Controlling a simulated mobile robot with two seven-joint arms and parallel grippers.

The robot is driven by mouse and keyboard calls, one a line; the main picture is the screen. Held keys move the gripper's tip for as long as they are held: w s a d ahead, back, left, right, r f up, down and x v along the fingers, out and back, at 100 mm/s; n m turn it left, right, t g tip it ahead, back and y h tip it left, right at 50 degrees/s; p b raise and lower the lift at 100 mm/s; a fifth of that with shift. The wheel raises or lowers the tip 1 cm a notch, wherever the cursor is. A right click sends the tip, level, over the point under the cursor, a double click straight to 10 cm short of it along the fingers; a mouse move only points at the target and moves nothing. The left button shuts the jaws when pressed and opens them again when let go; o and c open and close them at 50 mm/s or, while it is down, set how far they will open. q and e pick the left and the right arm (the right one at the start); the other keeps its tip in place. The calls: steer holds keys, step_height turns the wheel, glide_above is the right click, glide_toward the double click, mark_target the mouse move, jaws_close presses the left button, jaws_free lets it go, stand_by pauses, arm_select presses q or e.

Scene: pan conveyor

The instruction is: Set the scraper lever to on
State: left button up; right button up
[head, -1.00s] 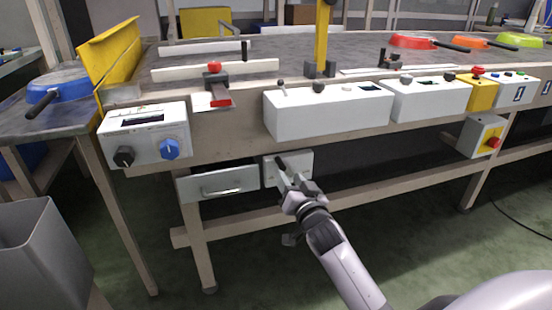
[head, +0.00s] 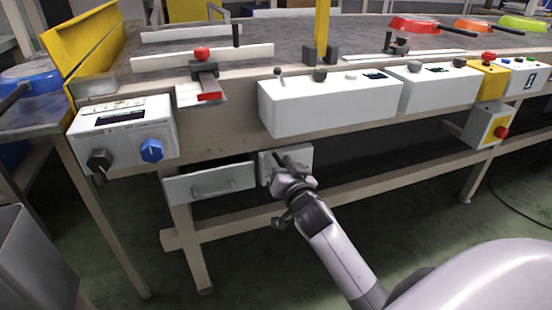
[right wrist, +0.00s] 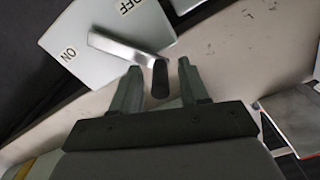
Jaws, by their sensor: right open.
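The scraper lever is a flat metal arm (right wrist: 122,48) with a dark round grip (right wrist: 160,78), on a pale box (right wrist: 90,30) marked ON on the left and OFF at the top. In the head view, the pale box (head: 304,158) is below the table edge, right of the drawer. My right gripper (right wrist: 158,66) is open in the right wrist view, with its fingers on either side of the lever's grip; contact is unclear. In the head view, my right gripper (head: 284,168) covers part of the box. My left gripper is out of view.
The drawer (head: 210,184) is left of the box. Above are a long white control box (head: 330,108) and a knob panel (head: 125,130). A wooden rail (head: 400,183) runs behind my right arm. A grey bin (head: 35,260) stands at the lower left.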

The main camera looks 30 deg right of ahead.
steer(key=shift+w, duration=0.15)
steer(key=shift+c, duration=0.2)
jaws_close()
